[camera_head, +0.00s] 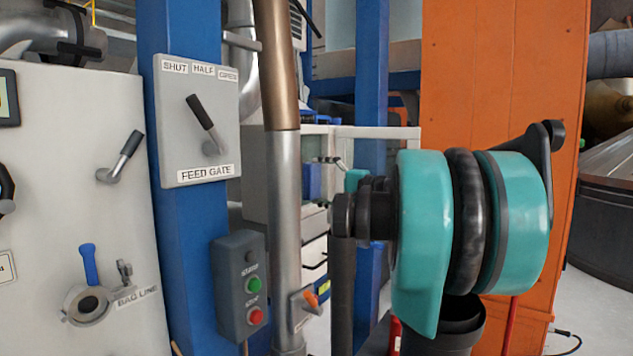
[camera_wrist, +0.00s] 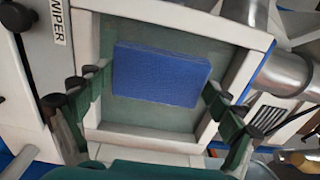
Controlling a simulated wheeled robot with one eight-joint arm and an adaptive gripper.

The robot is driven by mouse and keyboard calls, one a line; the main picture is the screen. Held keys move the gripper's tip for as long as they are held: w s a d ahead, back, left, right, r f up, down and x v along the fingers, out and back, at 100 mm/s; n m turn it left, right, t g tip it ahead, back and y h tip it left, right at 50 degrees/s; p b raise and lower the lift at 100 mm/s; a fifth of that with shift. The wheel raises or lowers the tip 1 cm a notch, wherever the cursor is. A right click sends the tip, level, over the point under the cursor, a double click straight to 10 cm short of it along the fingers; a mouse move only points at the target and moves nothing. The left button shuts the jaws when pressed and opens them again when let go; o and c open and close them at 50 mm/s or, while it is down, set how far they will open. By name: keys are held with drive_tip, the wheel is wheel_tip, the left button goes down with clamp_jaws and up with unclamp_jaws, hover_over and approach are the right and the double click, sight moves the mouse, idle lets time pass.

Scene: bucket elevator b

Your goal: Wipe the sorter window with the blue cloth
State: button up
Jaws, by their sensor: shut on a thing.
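The blue cloth (camera_wrist: 160,75), a flat rectangular pad, is in the upper middle of the wrist view. My gripper (camera_wrist: 153,93) is shut on it, one dark green finger at its left edge and one at its right. Behind the cloth is a grey-green pane in a pale frame, which looks like the sorter window (camera_wrist: 150,117). The cloth covers much of the pane's middle; I cannot tell whether it touches the glass. In the head view my teal arm hides the gripper, and the cloth and window cannot be made out there.
A label reading WIPER (camera_wrist: 60,22) is left of the frame. A metal pipe (camera_wrist: 285,73) is at its right. In the head view, a FEED GATE panel (camera_head: 180,130), a button box (camera_head: 240,290) and a vertical pipe (camera_head: 287,200) stand left of my arm. An orange cabinet (camera_head: 490,80) stands behind it.

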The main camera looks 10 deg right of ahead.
drive_tip(key=shift+x, duration=2.8)
drive_tip(key=shift+x, duration=0.95)
drive_tip(key=w+d, duration=0.7)
drive_tip(key=shift+w+d, duration=0.3)
drive_tip(key=shift+w, duration=0.1)
